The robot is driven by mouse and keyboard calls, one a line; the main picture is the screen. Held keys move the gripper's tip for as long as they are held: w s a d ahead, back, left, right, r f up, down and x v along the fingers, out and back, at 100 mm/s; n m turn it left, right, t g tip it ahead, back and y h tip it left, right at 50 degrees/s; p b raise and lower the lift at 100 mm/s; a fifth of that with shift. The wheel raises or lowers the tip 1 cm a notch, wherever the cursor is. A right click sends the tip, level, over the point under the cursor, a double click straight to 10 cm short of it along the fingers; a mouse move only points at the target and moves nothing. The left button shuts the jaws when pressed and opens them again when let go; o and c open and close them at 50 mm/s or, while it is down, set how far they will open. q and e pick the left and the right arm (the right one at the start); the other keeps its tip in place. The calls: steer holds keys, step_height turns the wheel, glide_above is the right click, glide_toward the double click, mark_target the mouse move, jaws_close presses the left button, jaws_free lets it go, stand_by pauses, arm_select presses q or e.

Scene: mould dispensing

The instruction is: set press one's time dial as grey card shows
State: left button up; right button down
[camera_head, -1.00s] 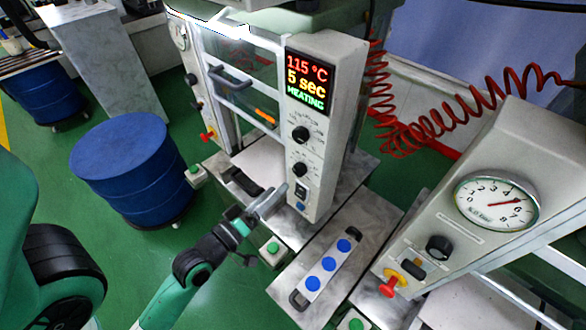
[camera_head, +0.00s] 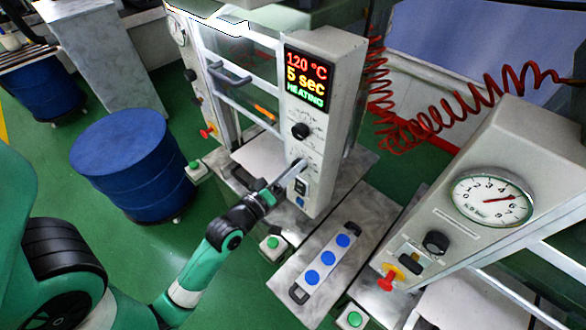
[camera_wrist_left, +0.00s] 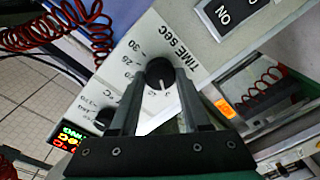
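The press (camera_head: 322,150) at centre has a display (camera_head: 309,76) reading 120 °C, 5 sec, HEATING. Its upper black dial (camera_head: 300,131) is in plain view. The lower dial is hidden behind my left gripper (camera_head: 293,170) in the head view. In the left wrist view this dial (camera_wrist_left: 160,72) is a black knob beside the words TIME SEC, with its white mark pointing toward the bottom of the picture. My left gripper's fingers (camera_wrist_left: 160,82) are apart, one on each side of the knob; contact cannot be told. I make out no grey card. My right gripper is out of view.
A power switch (camera_head: 300,186) sits just below the gripper. A second press with a gauge (camera_head: 493,198) stands at right. A tray with blue discs (camera_head: 328,260) lies between them. A blue drum (camera_head: 133,165) stands at left. Red coiled hoses hang behind.

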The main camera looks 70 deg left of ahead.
arm_select(q)
jaws_close()
steer(key=shift+m, duration=2.9)
steer(key=o, duration=0.9)
jaws_free()
